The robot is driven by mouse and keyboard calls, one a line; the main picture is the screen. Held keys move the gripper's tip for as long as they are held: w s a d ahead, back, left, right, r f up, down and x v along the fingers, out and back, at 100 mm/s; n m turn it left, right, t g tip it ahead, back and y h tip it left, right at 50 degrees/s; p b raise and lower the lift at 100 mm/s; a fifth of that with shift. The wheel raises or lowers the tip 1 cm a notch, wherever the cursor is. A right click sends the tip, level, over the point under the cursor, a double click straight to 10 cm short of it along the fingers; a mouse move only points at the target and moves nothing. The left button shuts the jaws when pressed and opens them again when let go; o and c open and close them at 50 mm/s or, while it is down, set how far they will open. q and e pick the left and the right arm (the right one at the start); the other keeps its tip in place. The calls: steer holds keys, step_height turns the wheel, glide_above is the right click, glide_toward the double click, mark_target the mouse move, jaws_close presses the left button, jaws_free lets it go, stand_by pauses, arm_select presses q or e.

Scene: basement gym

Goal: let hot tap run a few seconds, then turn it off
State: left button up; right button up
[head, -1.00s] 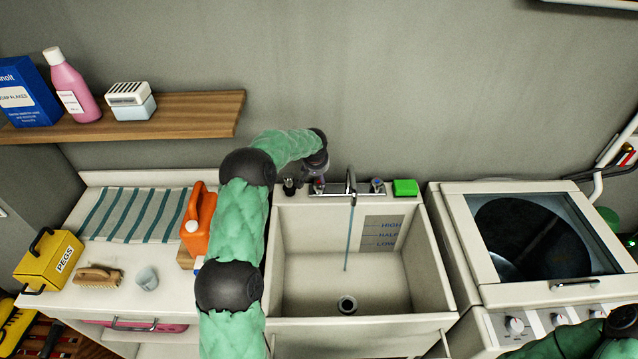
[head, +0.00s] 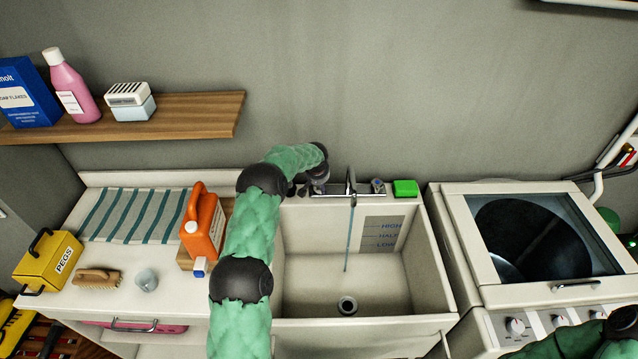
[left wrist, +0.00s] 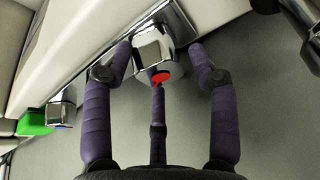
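A chrome tap unit (head: 334,188) is on the wall above the white sink (head: 437,270). A thin stream of water (head: 349,240) runs from its spout (head: 351,182) into the basin. My left gripper (head: 318,182) is at the unit's left end and hides the hot tap in the head view. In the left wrist view, the chrome hot tap knob (left wrist: 155,52) with a red mark sits between the spread fingers of my left gripper (left wrist: 159,58). The fingertips are close around it; contact is unclear. My right gripper is out of view.
A green sponge (head: 405,188) lies right of the cold tap (head: 377,187). An orange jug (head: 203,226) stands on the counter close left of my left arm. A washing machine (head: 455,235) stands right of the sink. A shelf (head: 190,117) is at upper left.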

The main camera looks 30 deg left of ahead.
arm_select(q)
steer(key=shift+r, duration=0.1)
steer(key=c, duration=0.5)
